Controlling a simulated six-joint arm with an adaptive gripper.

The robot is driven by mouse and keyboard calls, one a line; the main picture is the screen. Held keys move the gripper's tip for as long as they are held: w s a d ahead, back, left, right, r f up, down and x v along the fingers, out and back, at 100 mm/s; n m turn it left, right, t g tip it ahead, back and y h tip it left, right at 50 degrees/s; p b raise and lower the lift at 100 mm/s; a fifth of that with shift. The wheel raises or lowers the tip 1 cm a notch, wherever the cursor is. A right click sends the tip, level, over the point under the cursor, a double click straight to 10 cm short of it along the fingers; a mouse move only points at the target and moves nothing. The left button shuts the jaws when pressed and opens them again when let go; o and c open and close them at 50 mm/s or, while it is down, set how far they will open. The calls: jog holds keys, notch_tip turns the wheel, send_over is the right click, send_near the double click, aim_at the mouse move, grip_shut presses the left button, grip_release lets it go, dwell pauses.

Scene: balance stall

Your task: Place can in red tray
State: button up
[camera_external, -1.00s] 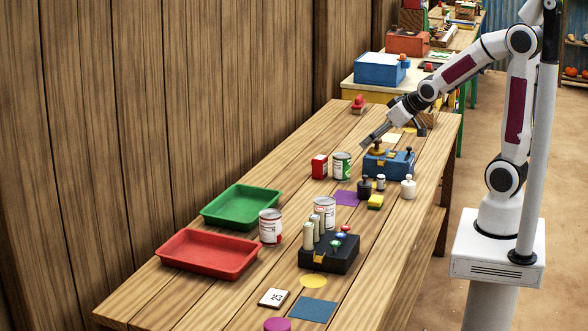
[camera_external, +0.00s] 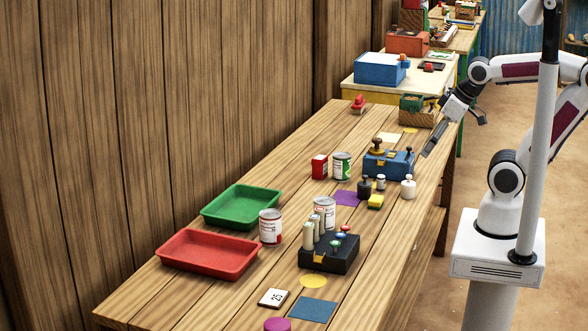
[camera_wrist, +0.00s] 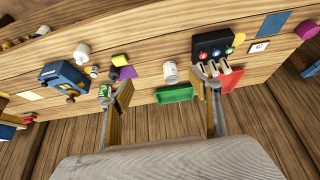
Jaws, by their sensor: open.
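The red tray (camera_external: 205,256) lies empty at the near left of the table; part of it shows in the wrist view (camera_wrist: 232,79). A white-labelled can (camera_external: 270,228) stands upright just right of it. Another white-labelled can (camera_external: 324,208) stands behind the black block. A green-labelled can (camera_external: 342,166) stands farther back beside a red box. Which can the task means cannot be told. My gripper (camera_external: 456,138) is open and empty at the table's far right edge, apart from all cans. Its spread fingers also show in the wrist view (camera_wrist: 160,98).
The green tray (camera_external: 240,206) is empty behind the red one. The wooden wall borders the left.

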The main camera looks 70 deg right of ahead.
jog(key=shift+s+a, duration=0.25)
jog(key=shift+s, duration=0.55)
jog(key=shift+o, duration=0.6)
jog(key=shift+w, duration=0.1)
jog(key=w+d+m+t+h, duration=0.1)
jog(key=w+d, duration=0.2)
jog(key=w, duration=0.4)
jog(key=w+d+t, duration=0.1)
jog(key=w+d, duration=0.2)
jog(key=w, duration=0.4)
jog(key=m+t+h, duration=0.3)
send_over(348, 162)
jog(key=s+a, duration=0.4)
jog(key=a, duration=0.6)
notch_tip(348, 162, down, 13)
jog(key=d+f, duration=0.3)
jog(key=d+f+t+h, duration=0.1)
jog(key=d+f, duration=0.1)
jog(key=f, duration=0.1)
jog(key=d+f+m+h, duration=0.1)
jog(key=d+f, duration=0.2)
jog(key=shift+w+d, duration=0.3)
